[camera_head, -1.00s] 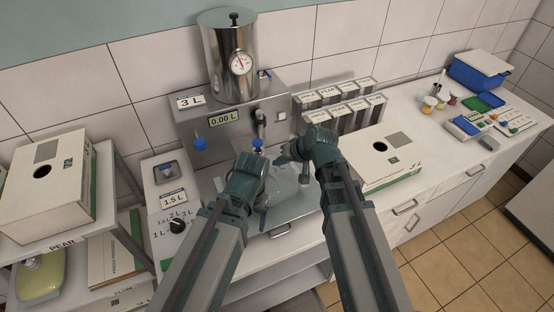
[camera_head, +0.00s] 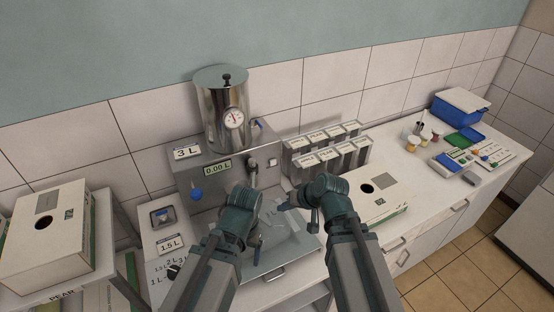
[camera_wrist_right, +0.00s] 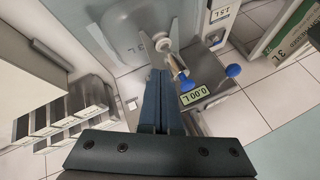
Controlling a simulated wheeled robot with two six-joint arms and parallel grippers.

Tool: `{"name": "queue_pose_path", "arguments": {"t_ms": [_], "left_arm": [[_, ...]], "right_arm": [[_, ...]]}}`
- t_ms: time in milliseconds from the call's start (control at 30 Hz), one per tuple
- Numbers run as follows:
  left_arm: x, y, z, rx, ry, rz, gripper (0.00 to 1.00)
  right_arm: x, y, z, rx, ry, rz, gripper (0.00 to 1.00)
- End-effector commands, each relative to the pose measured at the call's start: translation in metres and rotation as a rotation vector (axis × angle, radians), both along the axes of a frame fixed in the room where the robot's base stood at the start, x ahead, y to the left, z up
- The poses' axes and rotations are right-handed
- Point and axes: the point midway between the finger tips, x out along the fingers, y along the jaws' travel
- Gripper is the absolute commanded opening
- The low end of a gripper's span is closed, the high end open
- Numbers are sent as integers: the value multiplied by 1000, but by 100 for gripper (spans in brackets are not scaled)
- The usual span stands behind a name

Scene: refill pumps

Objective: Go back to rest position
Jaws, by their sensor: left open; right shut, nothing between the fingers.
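My left gripper (camera_head: 254,232) is in front of the filling machine (camera_head: 215,180), over its metal tray (camera_head: 285,243); its fingers are mostly hidden behind its own wrist. My right gripper (camera_head: 278,207) is to the right of it, pointing left toward the machine's front. In the right wrist view its two blue-grey fingers (camera_wrist_right: 160,95) are together with nothing between them. The machine's display (camera_head: 217,168) reads 0.00 L, and it shows again in the right wrist view (camera_wrist_right: 196,95). A steel tank (camera_head: 222,105) with a round gauge stands on top.
A white box (camera_head: 46,240) with a round hole stands on the left shelf. Another white box (camera_head: 385,200) lies on the counter at right, close to my right arm. Labelled metal holders (camera_head: 335,155) stand behind it. A blue bin (camera_head: 458,108) is at the far right.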

Motion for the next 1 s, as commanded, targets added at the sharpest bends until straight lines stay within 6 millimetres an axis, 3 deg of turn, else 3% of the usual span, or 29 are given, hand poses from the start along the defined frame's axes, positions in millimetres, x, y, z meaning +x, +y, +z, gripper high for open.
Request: {"name": "queue_pose_path", "arguments": {"t_ms": [167,267,500,600,800,1000], "left_arm": [[0,0,-9,0,0,0,81],[0,0,-33,0,0,-1,81],[0,0,-110,1,-2,-5,81],[1,0,-134,1,-2,-7,81],[1,0,-163,2,-3,-9,81],[1,0,-168,2,-3,-9,81]], "right_arm": [[-4,3,-12,-15,13,14,0],[-17,10,-44,-70,58,58,0],[-74,20,-148,-329,245,208,0],[-94,17,-177,-437,309,249,0],[-118,9,-207,-587,390,284,0],[-125,6,-210,-637,415,288,0]]}}
